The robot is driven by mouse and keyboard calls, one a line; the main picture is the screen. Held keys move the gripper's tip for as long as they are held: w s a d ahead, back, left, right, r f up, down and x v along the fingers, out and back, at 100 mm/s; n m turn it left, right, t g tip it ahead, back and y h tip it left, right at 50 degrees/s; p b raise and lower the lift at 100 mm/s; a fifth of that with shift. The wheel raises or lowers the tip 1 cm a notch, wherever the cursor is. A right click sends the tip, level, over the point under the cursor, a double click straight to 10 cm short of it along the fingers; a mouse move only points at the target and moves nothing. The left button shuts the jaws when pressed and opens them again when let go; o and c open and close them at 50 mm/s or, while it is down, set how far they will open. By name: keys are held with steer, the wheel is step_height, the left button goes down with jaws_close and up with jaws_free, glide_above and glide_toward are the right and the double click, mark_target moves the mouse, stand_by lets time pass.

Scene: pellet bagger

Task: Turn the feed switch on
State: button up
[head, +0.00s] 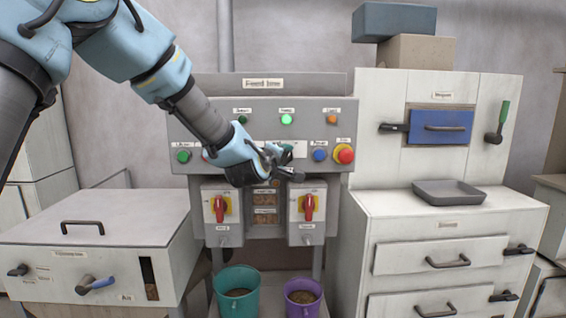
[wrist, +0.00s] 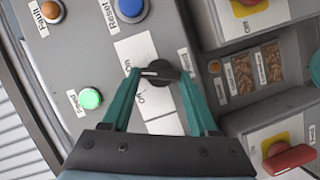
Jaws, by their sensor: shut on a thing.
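A black rotary knob (wrist: 159,73) with a white pointer mark sits on a pale plate of the grey control panel (head: 205,108). In the wrist view my gripper (wrist: 158,76) has one teal finger on each side of the knob and is shut on it. The white mark points left in that view. In the head view my gripper (head: 281,160) is at the middle of the panel and hides the knob. A green lamp (wrist: 90,98) labelled Feed is lit; it also shows at the top of the panel in the head view (head: 287,119).
A blue button (head: 320,155) and a red stop button (head: 344,154) are close to the right of my gripper. Two red-handled switches (head: 220,208) (head: 308,206) are below. A teal bucket (head: 237,301) and a purple bucket (head: 303,303) stand under the panel.

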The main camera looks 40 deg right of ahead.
steer(key=shift+m, duration=0.4)
steer(key=shift+y, duration=0.3)
steer(key=o, duration=1.4)
steer(key=b+v, duration=0.4)
steer(key=v, duration=0.6)
steer(key=shift+s+a, duration=0.2)
steer(key=shift+a, duration=0.15)
